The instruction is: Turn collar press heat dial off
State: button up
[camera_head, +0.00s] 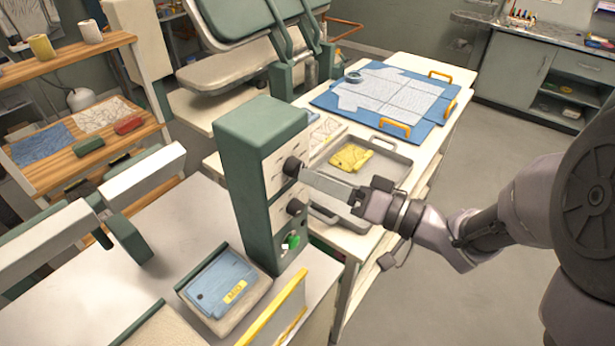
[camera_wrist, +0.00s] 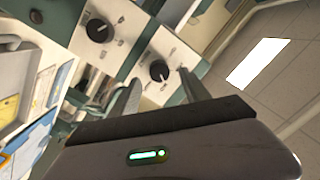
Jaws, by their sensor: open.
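A green control box (camera_head: 243,170) with a pale front panel stands on the bench and carries an upper black dial (camera_head: 292,167) and a lower black dial (camera_head: 295,207). The panel labels are too small to read, so I cannot tell which dial is the collar press heat dial. My gripper (camera_head: 308,176) is open at the upper dial, its fingers pointing at the panel. In the wrist view, one dial (camera_wrist: 159,71) appears between my open fingertips (camera_wrist: 160,88), and another dial (camera_wrist: 99,29) is farther up and left. Contact with the dial cannot be told.
A green knob (camera_head: 292,241) sits low on the same panel. A blue folded garment (camera_head: 220,285) lies on a pad in front, beside a yellow-edged panel (camera_head: 272,312). A grey tray (camera_head: 388,165) with a yellow cloth (camera_head: 350,158) is behind my gripper. Floor at right is clear.

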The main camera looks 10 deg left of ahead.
aim_at(294, 168)
jog(key=shift+x, duration=1.7)
grip_shut()
